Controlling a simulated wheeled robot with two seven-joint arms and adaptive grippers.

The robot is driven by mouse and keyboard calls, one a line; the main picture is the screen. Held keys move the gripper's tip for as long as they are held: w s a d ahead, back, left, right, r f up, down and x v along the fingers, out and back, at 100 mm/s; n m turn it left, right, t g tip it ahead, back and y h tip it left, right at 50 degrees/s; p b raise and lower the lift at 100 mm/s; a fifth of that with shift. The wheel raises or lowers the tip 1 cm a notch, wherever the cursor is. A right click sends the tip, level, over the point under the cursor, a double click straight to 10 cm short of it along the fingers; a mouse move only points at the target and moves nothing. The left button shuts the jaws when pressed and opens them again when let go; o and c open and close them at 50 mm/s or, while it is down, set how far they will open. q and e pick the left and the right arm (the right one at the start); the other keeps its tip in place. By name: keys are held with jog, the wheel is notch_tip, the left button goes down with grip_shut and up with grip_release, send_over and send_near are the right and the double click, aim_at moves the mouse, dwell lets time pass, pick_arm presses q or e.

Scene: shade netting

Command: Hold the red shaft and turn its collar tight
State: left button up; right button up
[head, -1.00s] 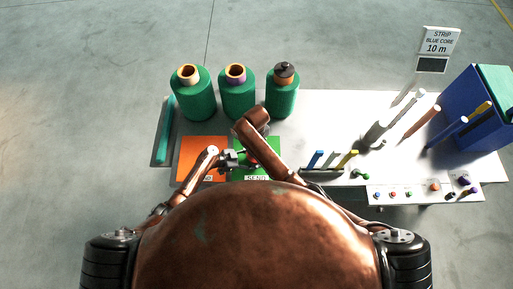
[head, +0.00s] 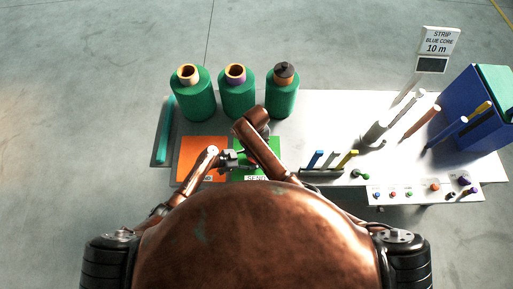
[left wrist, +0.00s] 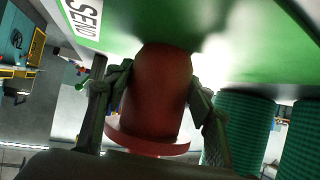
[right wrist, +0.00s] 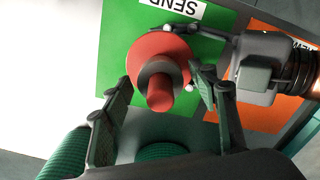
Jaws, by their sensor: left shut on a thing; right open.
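The red shaft (right wrist: 160,97) shows in the right wrist view with a wide red flange (right wrist: 150,46) and a dark ring, seemingly its collar (right wrist: 148,72), around it. My right gripper (right wrist: 161,80) is open, its fingers on either side of the shaft and collar; I cannot tell whether they touch. In the left wrist view the thick red body of the shaft (left wrist: 160,85) sits between the fingers of my left gripper (left wrist: 160,92), which is shut on it. In the head view my left gripper (head: 234,159) is over the mats, and my right arm hides the shaft.
Beneath are a green mat (head: 262,172) marked SEND and an orange mat (head: 200,155). Several green rolls (head: 238,97) stand behind. Rods (head: 376,132), small coloured parts (head: 393,195) and a blue bin (head: 470,105) are to the right.

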jog(key=shift+r, duration=2.5)
jog(key=o, duration=0.5)
jog(key=shift+o, duration=0.2)
pick_arm(q)
jog(key=o, duration=1.6)
jog(key=shift+o, duration=0.2)
